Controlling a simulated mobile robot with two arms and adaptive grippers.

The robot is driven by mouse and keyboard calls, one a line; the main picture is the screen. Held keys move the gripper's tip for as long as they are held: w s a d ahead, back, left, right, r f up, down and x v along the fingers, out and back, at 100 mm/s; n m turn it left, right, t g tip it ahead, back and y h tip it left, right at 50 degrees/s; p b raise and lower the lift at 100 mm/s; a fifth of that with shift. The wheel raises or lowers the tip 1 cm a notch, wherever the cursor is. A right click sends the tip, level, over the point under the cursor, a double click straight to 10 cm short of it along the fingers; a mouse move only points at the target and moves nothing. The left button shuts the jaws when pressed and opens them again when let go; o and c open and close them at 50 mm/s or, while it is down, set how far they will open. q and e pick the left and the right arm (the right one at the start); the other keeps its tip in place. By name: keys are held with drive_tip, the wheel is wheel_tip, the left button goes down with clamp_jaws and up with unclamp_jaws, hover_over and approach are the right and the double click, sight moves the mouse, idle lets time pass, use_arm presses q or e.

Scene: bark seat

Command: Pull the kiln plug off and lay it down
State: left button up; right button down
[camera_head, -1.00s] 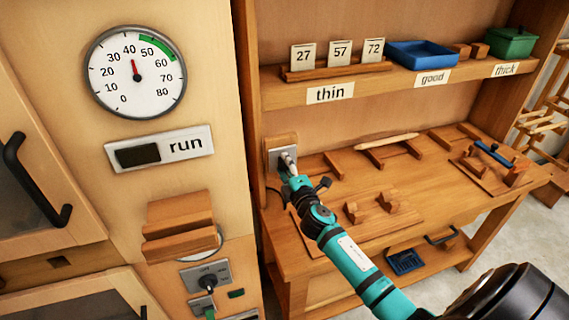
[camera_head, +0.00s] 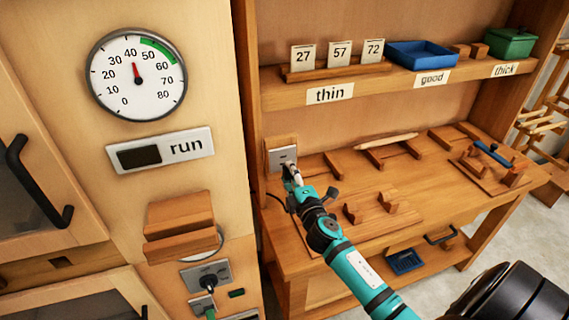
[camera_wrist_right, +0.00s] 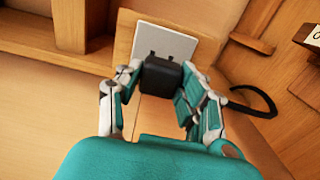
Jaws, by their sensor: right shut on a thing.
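My right gripper (camera_head: 290,175) is shut on the black kiln plug (camera_wrist_right: 161,76), just in front of and below the pale socket plate (camera_head: 283,158) on the bench's back wall. In the right wrist view the plug sits between both fingers, with two short prongs toward the socket plate (camera_wrist_right: 165,42). In the head view the slots of the plate show uncovered, and the plug looks apart from it. A black cord (camera_wrist_right: 255,104) loops out to the right of the gripper. My left gripper is not in view.
The wooden bench top (camera_head: 385,230) has bare room between wooden racks (camera_head: 370,207). A shelf above holds number cards (camera_head: 338,54) and a blue tray (camera_head: 425,54). The cabinet with a gauge (camera_head: 137,73) stands at left.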

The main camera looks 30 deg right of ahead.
drive_tip(key=shift+v, duration=1.1)
